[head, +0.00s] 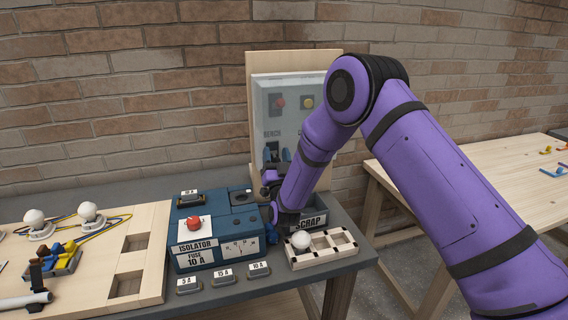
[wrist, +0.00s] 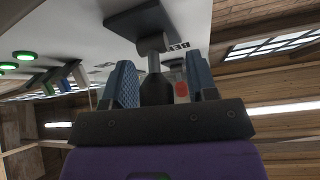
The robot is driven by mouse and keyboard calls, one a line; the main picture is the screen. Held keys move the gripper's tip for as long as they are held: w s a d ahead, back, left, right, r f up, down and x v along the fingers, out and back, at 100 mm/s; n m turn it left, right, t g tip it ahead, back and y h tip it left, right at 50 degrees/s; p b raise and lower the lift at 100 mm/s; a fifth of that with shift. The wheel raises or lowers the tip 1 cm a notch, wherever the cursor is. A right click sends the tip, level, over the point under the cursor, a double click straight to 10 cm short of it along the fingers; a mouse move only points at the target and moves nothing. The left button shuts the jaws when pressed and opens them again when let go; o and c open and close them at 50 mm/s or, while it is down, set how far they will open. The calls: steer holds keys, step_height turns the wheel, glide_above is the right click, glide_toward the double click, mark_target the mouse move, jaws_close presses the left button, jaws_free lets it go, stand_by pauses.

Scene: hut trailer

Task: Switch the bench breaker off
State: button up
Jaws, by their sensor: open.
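In the wrist view a dark lever (wrist: 157,88) on a shaft with a dark block, which looks like the breaker's handle, stands between my two blue fingers. My gripper (wrist: 161,84) is open, with a finger on either side of it; I cannot tell whether either touches. In the head view my gripper (head: 276,156) is low at the front of the panel, fingertips upward. My arm hides the panel's lower right. Whether the breaker is on or off cannot be told.
A red lamp (head: 280,103) and a yellow lamp (head: 307,101) sit on the panel. Below are a blue isolator box (head: 205,250) with a red button (head: 194,223), a scrap tray (head: 323,257) and loose fuses. Green-ringed fittings (wrist: 25,56) and small coloured levers show beside my gripper.

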step_height(320, 180, up, 3)
steer(key=shift+r, duration=0.2)
steer(key=s+d, duration=0.4)
steer(key=s, duration=1.1)
steer(key=shift+s+d+r, duration=0.2)
steer(key=shift+r, duration=0.2)
